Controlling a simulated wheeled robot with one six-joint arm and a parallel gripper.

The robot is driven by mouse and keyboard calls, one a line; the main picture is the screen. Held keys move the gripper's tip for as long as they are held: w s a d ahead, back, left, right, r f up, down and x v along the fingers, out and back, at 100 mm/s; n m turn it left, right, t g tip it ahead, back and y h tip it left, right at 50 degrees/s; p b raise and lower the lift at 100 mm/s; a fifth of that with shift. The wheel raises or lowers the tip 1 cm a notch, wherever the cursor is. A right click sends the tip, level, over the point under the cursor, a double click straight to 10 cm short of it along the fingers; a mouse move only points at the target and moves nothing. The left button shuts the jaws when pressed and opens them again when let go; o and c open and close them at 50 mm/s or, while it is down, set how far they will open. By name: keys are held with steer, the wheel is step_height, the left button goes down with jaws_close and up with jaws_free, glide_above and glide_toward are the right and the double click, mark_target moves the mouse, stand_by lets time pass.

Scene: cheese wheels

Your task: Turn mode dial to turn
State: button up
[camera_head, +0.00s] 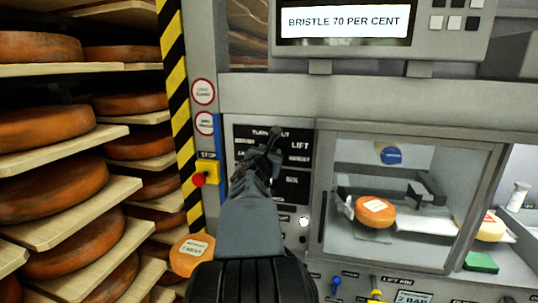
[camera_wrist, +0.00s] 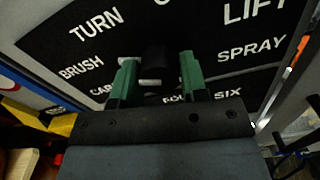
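The black control panel (camera_head: 293,187) carries white words; TURN and LIFT read in the head view. In the wrist view the panel (camera_wrist: 225,85) shows TURN at upper left, BRUSH below it, and LIFT and SPRAY at right. The dark mode dial (camera_wrist: 156,57) sits between the two green fingers of my gripper (camera_wrist: 157,72). A white mark shows at its lower edge; which word it points to I cannot tell. The fingers are apart, with a gap visible at the dial's right side. In the head view my gripper (camera_head: 265,148) hides the dial.
A yellow stop box (camera_head: 206,172) with a red button stands left of the panel. A glass-fronted chamber at right holds an orange cheese wheel (camera_head: 374,212). Shelves of cheese wheels (camera_head: 47,130) fill the left. A display (camera_head: 345,22) above reads BRISTLE 70 PER CENT.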

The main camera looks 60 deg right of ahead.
steer(key=c, duration=0.4)
steer(key=shift+c, duration=0.2)
steer(key=shift+f+b, duration=0.1)
steer(key=shift+b, duration=0.3)
steer(key=shift+f+m+b, duration=0.1)
steer(key=shift+m+b, duration=0.25)
steer(key=shift+m, duration=0.05)
steer(key=m+b, duration=0.2)
steer(key=b, duration=0.1)
steer(key=m+b, duration=0.3)
steer(key=m, duration=0.1)
steer(key=shift+r+m+b, duration=0.2)
steer(key=shift+m+b, duration=0.65)
steer(key=shift+m, duration=0.05)
